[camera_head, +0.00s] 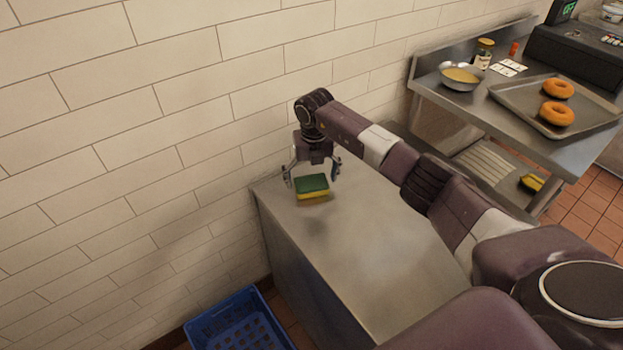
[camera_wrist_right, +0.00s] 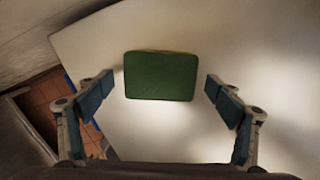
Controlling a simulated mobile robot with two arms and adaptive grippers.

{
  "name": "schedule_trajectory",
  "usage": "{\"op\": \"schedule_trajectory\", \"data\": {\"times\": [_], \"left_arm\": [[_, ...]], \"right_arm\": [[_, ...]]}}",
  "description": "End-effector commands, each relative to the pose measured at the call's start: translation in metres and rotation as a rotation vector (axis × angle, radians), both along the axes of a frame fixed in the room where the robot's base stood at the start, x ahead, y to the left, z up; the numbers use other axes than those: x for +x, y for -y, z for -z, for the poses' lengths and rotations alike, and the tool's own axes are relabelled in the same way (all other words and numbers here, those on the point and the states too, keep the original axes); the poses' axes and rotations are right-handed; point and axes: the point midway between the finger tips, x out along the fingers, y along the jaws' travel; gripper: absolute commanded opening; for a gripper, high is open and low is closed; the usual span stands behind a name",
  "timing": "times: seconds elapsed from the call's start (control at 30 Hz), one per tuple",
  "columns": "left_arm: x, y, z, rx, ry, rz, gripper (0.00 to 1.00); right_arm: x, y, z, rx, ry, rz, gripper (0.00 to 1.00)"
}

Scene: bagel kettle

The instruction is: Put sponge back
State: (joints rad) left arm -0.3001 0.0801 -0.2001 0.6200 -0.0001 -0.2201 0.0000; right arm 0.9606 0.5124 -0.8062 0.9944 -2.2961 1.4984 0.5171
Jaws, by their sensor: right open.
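A green and yellow sponge (camera_head: 312,186) is at the far end of the steel counter (camera_head: 372,252), green side up. My right gripper (camera_head: 312,175) is over that end of the counter, pointing down at the sponge. In the right wrist view the sponge (camera_wrist_right: 160,76) lies between the two open fingers (camera_wrist_right: 158,92), with a gap on each side. I cannot tell whether the sponge touches the counter. A second yellow and dark sponge (camera_head: 532,182) is on the lower shelf of the table at the right. My left gripper is not in view.
A white tiled wall (camera_head: 150,110) runs close along the counter's left and back. A blue crate (camera_head: 240,322) stands on the floor below. The right table holds a tray (camera_head: 540,118) with two bagels, a bowl (camera_head: 460,77) and a jar (camera_head: 484,54). The counter's middle is clear.

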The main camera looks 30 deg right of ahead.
Motion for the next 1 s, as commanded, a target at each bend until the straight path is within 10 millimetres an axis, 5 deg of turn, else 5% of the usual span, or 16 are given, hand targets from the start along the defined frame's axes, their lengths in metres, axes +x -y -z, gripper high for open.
{"op": "schedule_trajectory", "data": {"times": [0.6,1.0], "left_arm": [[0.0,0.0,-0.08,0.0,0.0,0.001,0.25],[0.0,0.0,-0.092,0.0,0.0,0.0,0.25]], "right_arm": [[-0.01,-0.002,-0.091,-0.001,0.0,0.001,0.85],[-0.012,-0.003,-0.106,0.0,-0.001,0.001,0.85]]}}
